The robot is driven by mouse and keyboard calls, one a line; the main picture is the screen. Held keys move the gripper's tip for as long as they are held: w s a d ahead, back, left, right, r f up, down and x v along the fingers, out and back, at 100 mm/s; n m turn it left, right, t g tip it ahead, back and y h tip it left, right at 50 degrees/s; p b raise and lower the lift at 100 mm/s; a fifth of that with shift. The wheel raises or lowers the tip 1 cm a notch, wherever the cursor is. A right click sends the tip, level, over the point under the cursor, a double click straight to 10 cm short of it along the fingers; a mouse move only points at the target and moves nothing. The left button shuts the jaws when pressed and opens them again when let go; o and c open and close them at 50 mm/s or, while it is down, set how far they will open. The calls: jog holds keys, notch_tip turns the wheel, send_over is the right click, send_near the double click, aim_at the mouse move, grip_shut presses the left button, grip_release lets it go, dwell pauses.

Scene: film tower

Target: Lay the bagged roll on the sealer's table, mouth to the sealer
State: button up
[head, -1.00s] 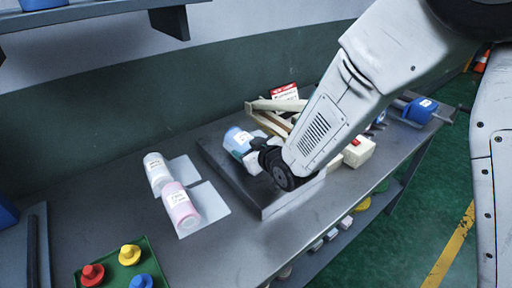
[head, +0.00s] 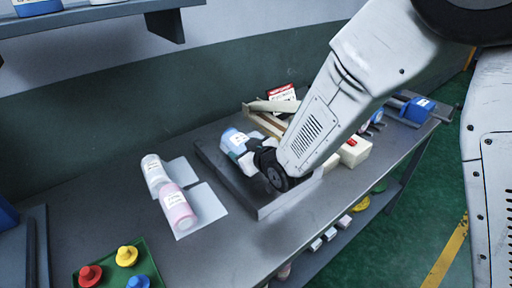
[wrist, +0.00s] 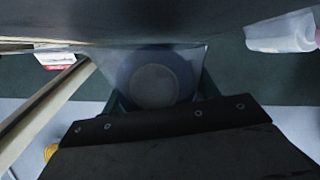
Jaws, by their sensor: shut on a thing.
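The bagged roll (head: 233,138) is light blue with a white label. It is over the dark grey sealer's table (head: 214,165); I cannot tell if it touches. My gripper (head: 250,152) is shut on it from the right and hides part of it. In the wrist view the round end of the roll (wrist: 155,86) shows inside a clear bag (wrist: 105,62), which spreads out on the left. The sealer (head: 268,106), with pale bars, stands behind and right of the roll, partly hidden by my arm. I cannot make out the bag's mouth clearly.
A white roll (head: 154,170) and a pink roll (head: 177,207) lie in clear bags to the left on the bench. A green tray (head: 105,270) with coloured knobs is at the front left. A cream box with a red button (head: 354,151) stands right of my arm.

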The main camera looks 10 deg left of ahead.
jog(key=o, duration=1.3)
jog(key=shift+s+d+f, duration=0.1)
jog(key=shift+s+f, duration=0.15)
jog(key=shift+f, duration=0.25)
jog(key=shift+s+d+f, duration=0.1)
jog(key=shift+s+f, duration=0.1)
jog(key=shift+f, duration=0.3)
jog(key=shift+c, duration=0.2)
jog(key=shift+s+r, duration=0.15)
jog(key=shift+s, duration=0.3)
jog(key=s+d+r, duration=0.1)
jog(key=d+r, duration=0.1)
jog(key=s+d+r, duration=0.2)
jog(key=shift+s+d, duration=0.2)
jog(key=shift+d, duration=0.05)
jog(key=shift+d+r, duration=0.1)
jog(key=shift+r, duration=0.05)
